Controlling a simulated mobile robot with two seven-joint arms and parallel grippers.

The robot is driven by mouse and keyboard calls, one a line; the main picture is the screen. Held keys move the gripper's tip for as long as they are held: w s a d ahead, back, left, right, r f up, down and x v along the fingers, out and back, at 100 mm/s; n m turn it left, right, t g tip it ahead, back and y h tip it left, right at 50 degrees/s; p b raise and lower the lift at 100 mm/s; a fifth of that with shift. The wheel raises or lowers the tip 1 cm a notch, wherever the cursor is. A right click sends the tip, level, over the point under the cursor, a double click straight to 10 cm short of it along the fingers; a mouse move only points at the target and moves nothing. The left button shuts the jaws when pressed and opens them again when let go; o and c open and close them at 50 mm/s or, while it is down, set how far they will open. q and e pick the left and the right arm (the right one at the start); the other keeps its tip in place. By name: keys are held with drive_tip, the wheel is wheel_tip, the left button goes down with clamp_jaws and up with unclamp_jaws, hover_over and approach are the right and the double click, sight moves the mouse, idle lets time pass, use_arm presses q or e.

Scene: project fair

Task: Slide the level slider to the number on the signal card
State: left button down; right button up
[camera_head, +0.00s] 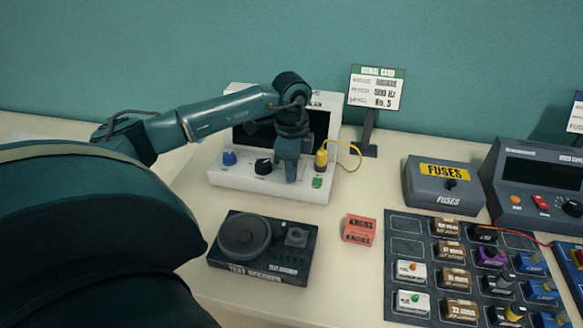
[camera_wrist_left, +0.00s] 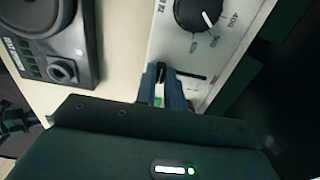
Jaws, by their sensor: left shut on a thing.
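The signal card (camera_head: 376,88) stands upright on a dark post behind the table's devices; its last line reads "No. 5". The white device (camera_head: 270,185) has a dark screen and a row of controls at its front. My left gripper (camera_head: 288,172) reaches down onto its front panel, between the black knob and the yellow plug. In the left wrist view, the fingers (camera_wrist_left: 164,82) are shut on the level slider (camera_wrist_left: 162,72), whose small dark cap is mostly hidden. A dark slot (camera_wrist_left: 192,77) runs right from the fingers. Its number marks cannot be read. My right gripper is not in view.
A blue knob (camera_head: 229,158), black knob (camera_head: 263,167), yellow plug (camera_head: 321,159) and green button (camera_head: 317,183) sit close around the gripper. The fuses box (camera_head: 443,186) is at right.

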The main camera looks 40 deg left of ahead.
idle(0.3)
use_arm(q)
drive_tip(key=shift+w+a, duration=0.4)
drive_tip(key=shift+w, duration=0.35)
drive_tip(key=shift+w+a, duration=0.35)
drive_tip(key=shift+w, duration=0.35)
drive_tip(key=c, duration=1.5)
unclamp_jaws()
wheel_tip(320, 180, up, 13)
drive_tip(key=shift+r+b, duration=0.1)
drive_tip(key=shift+b, duration=0.4)
drive_tip(key=shift+o, duration=0.2)
